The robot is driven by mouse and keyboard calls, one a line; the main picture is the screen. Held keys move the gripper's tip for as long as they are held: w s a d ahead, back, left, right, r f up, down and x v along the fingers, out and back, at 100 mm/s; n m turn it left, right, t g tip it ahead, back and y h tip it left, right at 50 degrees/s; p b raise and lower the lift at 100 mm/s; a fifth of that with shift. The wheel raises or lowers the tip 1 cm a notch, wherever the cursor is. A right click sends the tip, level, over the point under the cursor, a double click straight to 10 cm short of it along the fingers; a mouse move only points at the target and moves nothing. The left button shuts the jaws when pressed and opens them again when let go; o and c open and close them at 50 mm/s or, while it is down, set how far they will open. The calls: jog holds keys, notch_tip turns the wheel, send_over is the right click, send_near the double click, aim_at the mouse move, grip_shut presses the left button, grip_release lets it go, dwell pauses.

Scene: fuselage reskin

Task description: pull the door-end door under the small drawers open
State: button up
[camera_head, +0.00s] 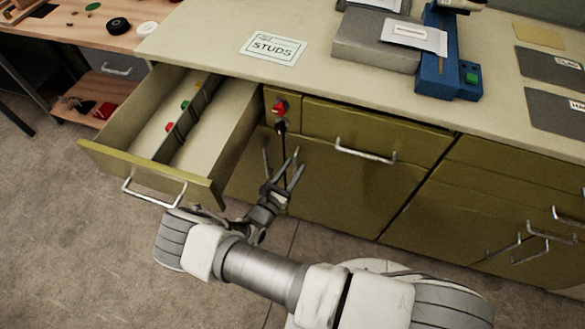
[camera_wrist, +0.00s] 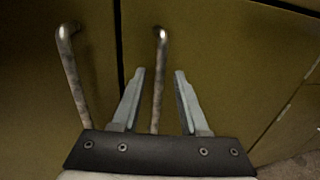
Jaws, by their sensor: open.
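Two olive cabinet doors meet at a dark vertical seam below the drawers: a left door (camera_wrist: 30,90) and a right door (camera_head: 345,195). In the wrist view each has an upright metal bar handle, the left handle (camera_wrist: 70,75) and the right handle (camera_wrist: 159,70). My gripper (camera_head: 283,168) is open in front of the doors. In the wrist view its two fingers (camera_wrist: 160,73) appear on either side of the right handle; contact cannot be told. Both doors look shut. The pictures do not show which end is the door end.
An olive drawer (camera_head: 130,170) stands pulled out left of my gripper, with small coloured items inside. A red knob (camera_head: 280,107) and a closed drawer's handle (camera_head: 365,152) are above the doors. The countertop (camera_head: 215,45) overhangs. Floor (camera_head: 75,250) is clear at left.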

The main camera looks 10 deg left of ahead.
grip_shut()
dwell(1.4)
